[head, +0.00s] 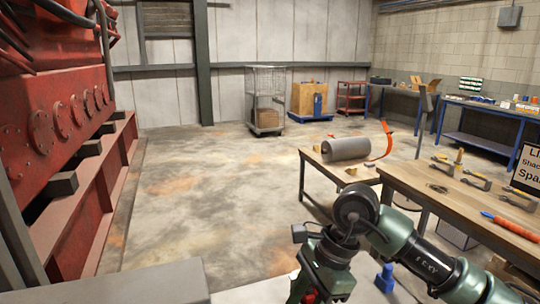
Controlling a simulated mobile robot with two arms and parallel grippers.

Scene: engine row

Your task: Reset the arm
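My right arm (400,245) comes in from the lower right. It is dark green with black joints, and it bends at a round dark joint (357,210). From there a green link (327,265) slants down to the bottom edge, where a small red part shows. The fingers of my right gripper are not visible. My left arm and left gripper are not in view. The bent arm appears in front of the wooden workbench (425,185); I cannot tell how far apart they are.
A red engine (65,120) fills the left side. A table with a grey cylinder (346,149) and an orange strap (386,142) stands near the workbench, which bears tools and an orange-handled tool (512,226). A wire cage cart (265,100) stands behind. The middle floor (215,185) is clear.

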